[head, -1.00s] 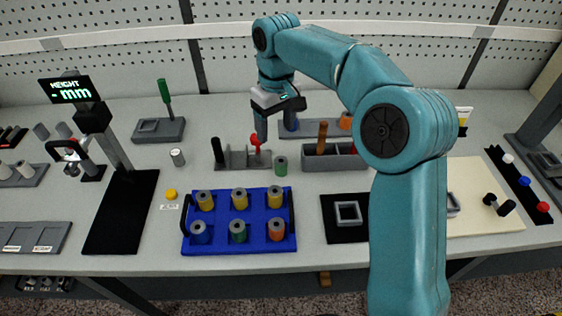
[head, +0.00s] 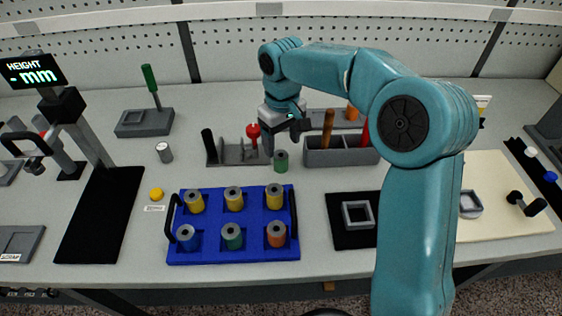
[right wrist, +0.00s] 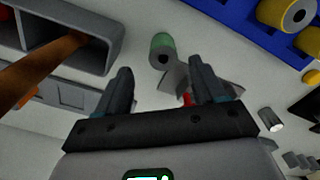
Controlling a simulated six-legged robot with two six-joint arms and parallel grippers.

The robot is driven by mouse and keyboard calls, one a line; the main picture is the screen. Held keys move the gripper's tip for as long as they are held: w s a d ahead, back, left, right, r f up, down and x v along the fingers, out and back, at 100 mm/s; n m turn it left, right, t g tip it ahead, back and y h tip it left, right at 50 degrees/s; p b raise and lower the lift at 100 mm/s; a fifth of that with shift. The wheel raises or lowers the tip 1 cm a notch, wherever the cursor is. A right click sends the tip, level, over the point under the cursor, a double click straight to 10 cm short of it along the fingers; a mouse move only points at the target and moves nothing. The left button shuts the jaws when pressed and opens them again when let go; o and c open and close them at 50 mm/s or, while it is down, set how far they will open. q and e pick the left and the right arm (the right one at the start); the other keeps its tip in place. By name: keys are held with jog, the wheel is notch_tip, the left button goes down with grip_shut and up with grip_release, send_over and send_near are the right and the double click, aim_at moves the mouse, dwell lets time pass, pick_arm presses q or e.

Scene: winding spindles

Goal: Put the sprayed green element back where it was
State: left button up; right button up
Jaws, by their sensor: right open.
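A green element (head: 281,163) with a grey top stands upright on the table, between the grey tool rest and the grey bin. It also shows in the right wrist view (right wrist: 162,50), ahead of the fingers. My right gripper (head: 284,150) is open and empty, just behind this element and apart from it. Its two fingers (right wrist: 160,76) show spread in the wrist view. A second green element (head: 232,237) sits in the front middle place of the blue tray (head: 240,260), with several yellow, blue and orange ones. I cannot tell which green element is sprayed. My left gripper is not in view.
The grey tool rest (head: 222,157) holds a red-topped tool (head: 253,133). The grey bin (head: 345,156) with a wooden handle (head: 327,128) stands right of the green element. Behind is a rack with an orange element (head: 352,112). A black mat (head: 350,236) lies right of the tray.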

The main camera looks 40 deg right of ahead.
aim_at(281, 155)
jog(key=shift+s+a+f, duration=0.15)
jog(key=shift+s+f, duration=0.05)
jog(key=shift+f, duration=0.35)
notch_tip(281, 155, down, 5)
jog(key=shift+a+r, duration=0.1)
jog(key=c, duration=1.1)
jog(key=shift+c, duration=0.2)
notch_tip(281, 155, up, 20)
jog(key=p, duration=0.2)
jog(key=shift+p, duration=0.4)
